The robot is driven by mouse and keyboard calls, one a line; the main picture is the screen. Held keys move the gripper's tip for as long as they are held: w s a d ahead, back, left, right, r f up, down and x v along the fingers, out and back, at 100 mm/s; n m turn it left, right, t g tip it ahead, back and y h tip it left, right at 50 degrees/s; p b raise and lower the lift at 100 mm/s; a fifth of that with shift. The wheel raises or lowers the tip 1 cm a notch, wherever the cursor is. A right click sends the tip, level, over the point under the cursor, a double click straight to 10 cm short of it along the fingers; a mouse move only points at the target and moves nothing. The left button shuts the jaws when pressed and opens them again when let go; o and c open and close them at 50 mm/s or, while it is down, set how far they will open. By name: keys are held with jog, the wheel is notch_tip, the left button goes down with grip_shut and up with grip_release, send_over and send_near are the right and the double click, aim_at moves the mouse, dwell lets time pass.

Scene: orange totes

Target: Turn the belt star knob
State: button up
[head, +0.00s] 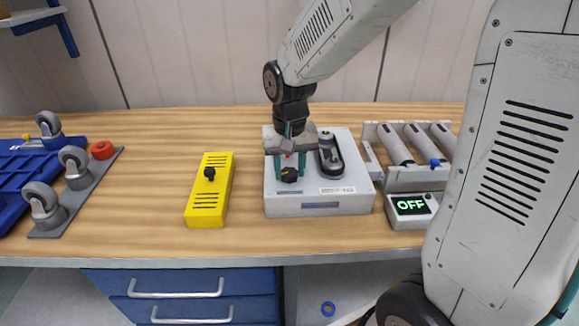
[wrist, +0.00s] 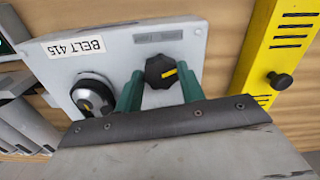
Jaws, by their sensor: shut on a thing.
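The black star knob (head: 290,175) with a yellow mark sits on top of the light grey belt unit (head: 315,209), which carries a "BELT 415" label. In the wrist view the knob (wrist: 160,72) shows between the two green fingers of my gripper (wrist: 160,88). My gripper (head: 287,165) points down over the unit and is shut on the knob, one finger at each side. The contact faces are partly hidden.
A yellow box (head: 222,203) with a black knob stands to the left. A small display (head: 412,206) reads "OFF" at the right, before a roller frame (head: 405,180). Casters on a grey plate (head: 98,194) and a blue tote lie far left. Wood between is clear.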

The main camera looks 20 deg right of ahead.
aim_at(289, 172)
dwell(0.4)
jog(key=o, duration=1)
notch_tip(289, 172, up, 8)
jog(key=shift+f, duration=0.1)
jog(key=s+d+r+n, duration=0.1)
jog(key=s, duration=0.6)
jog(key=s+d+r+n+t, duration=0.1)
jog(key=s, duration=0.6)
jog(key=s+r+n, duration=0.1)
jog(key=s+r, duration=0.1)
jog(key=s, duration=0.5)
jog(key=shift+s+d, duration=0.2)
jog(key=shift+d, duration=0.2)
